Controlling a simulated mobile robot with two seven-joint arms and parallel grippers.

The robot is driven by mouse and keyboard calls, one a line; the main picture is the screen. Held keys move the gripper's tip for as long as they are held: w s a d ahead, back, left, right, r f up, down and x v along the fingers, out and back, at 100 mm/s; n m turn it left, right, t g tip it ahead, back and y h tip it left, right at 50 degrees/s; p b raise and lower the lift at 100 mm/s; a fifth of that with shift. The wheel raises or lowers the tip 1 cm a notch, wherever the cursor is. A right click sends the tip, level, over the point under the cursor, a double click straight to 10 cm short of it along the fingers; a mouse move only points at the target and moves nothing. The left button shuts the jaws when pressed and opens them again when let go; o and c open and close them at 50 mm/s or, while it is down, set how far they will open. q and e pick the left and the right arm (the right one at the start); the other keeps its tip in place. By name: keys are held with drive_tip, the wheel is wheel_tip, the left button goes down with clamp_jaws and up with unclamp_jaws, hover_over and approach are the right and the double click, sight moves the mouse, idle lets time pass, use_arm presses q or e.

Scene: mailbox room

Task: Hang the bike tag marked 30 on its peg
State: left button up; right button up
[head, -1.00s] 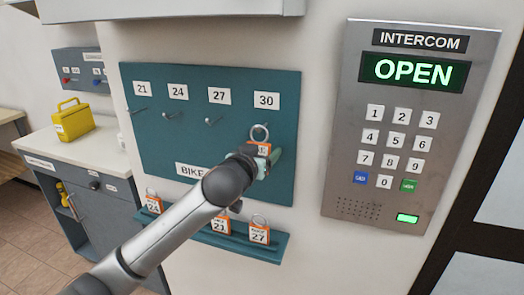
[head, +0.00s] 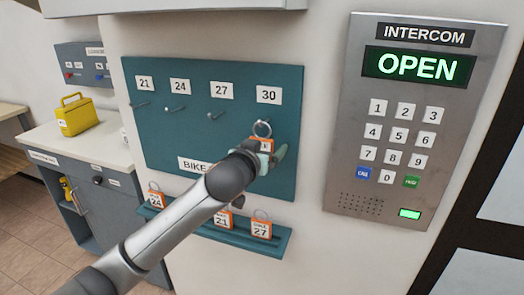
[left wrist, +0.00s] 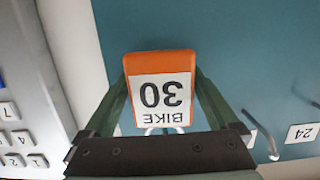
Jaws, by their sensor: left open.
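The orange and white bike tag marked 30 (head: 265,145) is upright in front of the teal board, below the 30 label (head: 269,95). Its ring (head: 262,129) is where the 30 peg belongs; the peg cannot be made out clearly, so I cannot tell how the ring sits on it. My left gripper (head: 274,158) is open around the tag's lower part. The left wrist view shows the tag (left wrist: 160,92), upside down in the picture, between the two fingers (left wrist: 162,100). My right gripper is not in view.
Empty pegs are under 21, 24 and 27 (head: 215,114) on the teal board (head: 190,142). Tags 24 (head: 157,200), 21 (head: 222,219) and 27 (head: 261,229) stand along the teal ledge (head: 268,246) below. The intercom panel (head: 345,180) is to the right.

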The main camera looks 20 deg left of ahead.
use_arm(q)
drive_tip(key=shift+s+a, duration=0.2)
drive_tip(key=b+v, duration=0.1)
drive_tip(key=v, duration=1.1)
drive_tip(key=s+d+f+m+g+h, duration=0.1)
drive_tip(key=s+d+f+g, duration=0.1)
drive_tip(key=f, duration=1)
drive_tip(key=s+d+f+m+g+h, duration=0.1)
drive_tip(key=s+f+g, duration=0.1)
drive_tip(key=f, duration=1.1)
drive_tip(key=s+f+g+p, duration=0.1)
drive_tip(key=s+f+g, duration=0.1)
drive_tip(key=s+f, duration=1.6)
drive_tip(key=shift+s+a, duration=0.45)
drive_tip(key=shift+s, duration=0.25)
